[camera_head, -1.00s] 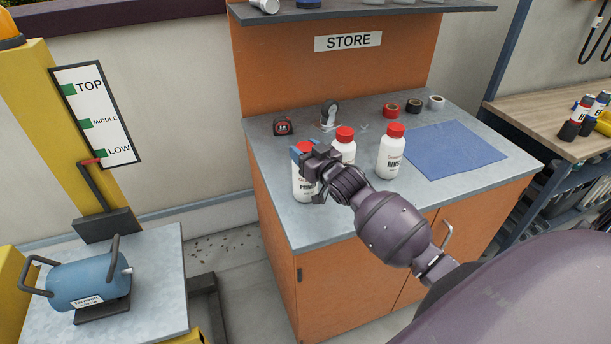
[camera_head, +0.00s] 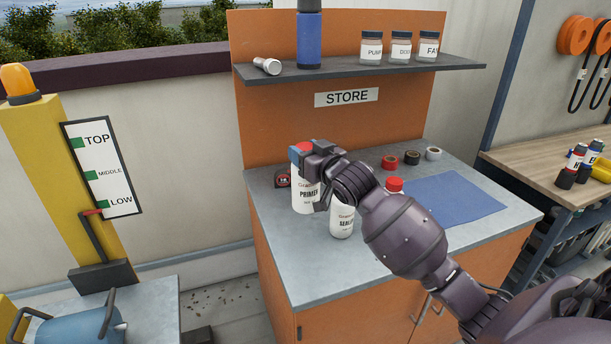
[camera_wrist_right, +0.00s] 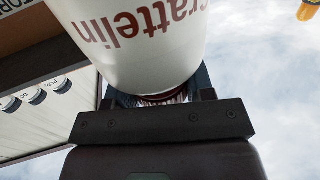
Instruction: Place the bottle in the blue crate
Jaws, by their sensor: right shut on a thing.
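My right gripper (camera_head: 303,158) is shut on the neck of the white PRIMER bottle (camera_head: 305,196), just under its red cap, and holds it upright above the counter. In the right wrist view the white bottle (camera_wrist_right: 135,45) fills the top centre, its neck between the fingers (camera_wrist_right: 160,100). A white SEALER bottle (camera_head: 341,222) stands on the counter beside it, its top hidden by my arm. A third bottle (camera_head: 394,185) shows only its red cap behind my arm. No blue crate is in view. My left gripper is not in view.
The grey counter (camera_head: 290,270) carries a blue mat (camera_head: 455,198), tape rolls (camera_head: 412,158) and a tape measure (camera_head: 282,179). The shelf (camera_head: 350,75) above holds a tall blue container (camera_head: 309,40), jars and a torch. A yellow post with a level board (camera_head: 102,168) stands left.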

